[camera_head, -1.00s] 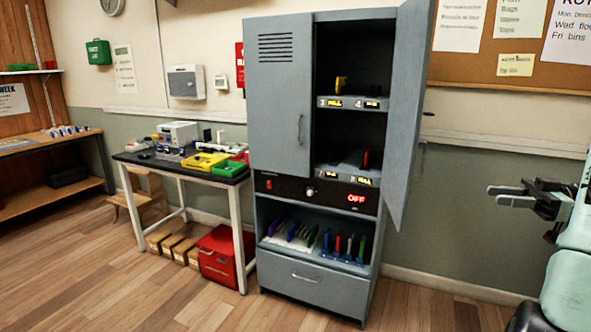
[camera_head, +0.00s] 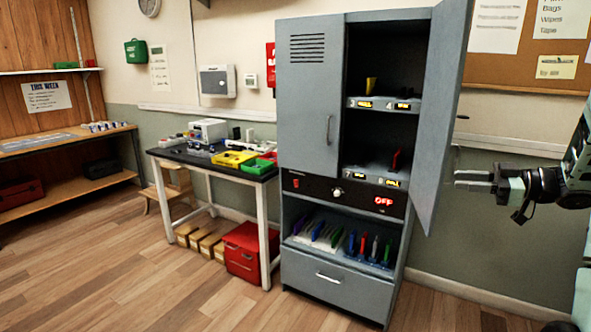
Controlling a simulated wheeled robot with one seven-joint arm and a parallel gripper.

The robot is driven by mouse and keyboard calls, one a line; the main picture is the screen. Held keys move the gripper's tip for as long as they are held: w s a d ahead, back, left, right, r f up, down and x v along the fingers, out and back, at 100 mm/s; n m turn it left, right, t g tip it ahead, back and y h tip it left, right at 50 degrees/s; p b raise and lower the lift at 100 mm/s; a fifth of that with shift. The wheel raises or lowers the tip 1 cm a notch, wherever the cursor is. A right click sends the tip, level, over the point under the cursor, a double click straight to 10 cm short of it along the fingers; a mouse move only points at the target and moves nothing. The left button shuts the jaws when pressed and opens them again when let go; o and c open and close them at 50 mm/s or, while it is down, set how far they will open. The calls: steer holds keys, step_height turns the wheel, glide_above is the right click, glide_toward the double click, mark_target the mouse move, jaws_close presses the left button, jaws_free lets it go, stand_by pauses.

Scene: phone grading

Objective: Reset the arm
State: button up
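My gripper (camera_head: 474,181) is at the right side of the head view, held level and pointing left, to the right of the cabinet's open door (camera_head: 447,120). Its fingers appear at the left end of the dark wrist, and I see nothing held in them. The gap between the fingers is too small to judge. My arm comes in from the right edge. The grey cabinet (camera_head: 308,120) stands in the middle, its left door closed and its right door swung open. A yellow item (camera_head: 371,84) and a red item (camera_head: 396,160) stand on its lit shelves.
A table (camera_head: 203,164) with yellow and green trays stands left of the cabinet, a red box (camera_head: 243,262) beneath it. A wooden shelf unit (camera_head: 70,190) is at the far left. The cabinet's panel reads OFF (camera_head: 383,201). Floor in front is clear.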

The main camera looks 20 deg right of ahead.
steer(key=w+a+r+m+t+h, duration=0.15)
steer(key=w+a+h, duration=0.25)
steer(key=w+a, duration=1)
steer(key=w+a+f+m+g+h, duration=0.1)
steer(key=a+f+m+g+h, duration=0.2)
steer(key=a, duration=1.3)
steer(key=s+a+f+g+h, duration=0.1)
steer(key=s+a+f+g, duration=0.15)
steer(key=s+a, duration=0.4)
steer(key=s+a+f+g+h, duration=0.1)
steer(key=s+a+g, duration=0.2)
steer(key=s+a, duration=0.4)
steer(key=s+a+g, duration=0.1)
steer(key=s+g, duration=0.1)
steer(key=s, duration=0.5)
steer(key=s+a+f+n+g, duration=0.1)
steer(key=s+g, duration=0.1)
steer(key=s, duration=0.5)
steer(key=s+a+f+n+g+h, duration=0.1)
steer(key=s, duration=0.6)
steer(key=shift+s+a+f+g+p, duration=0.25)
steer(key=shift+s+a+g+p, duration=0.1)
steer(key=shift+s+g, duration=0.05)
steer(key=shift+d, duration=0.1)
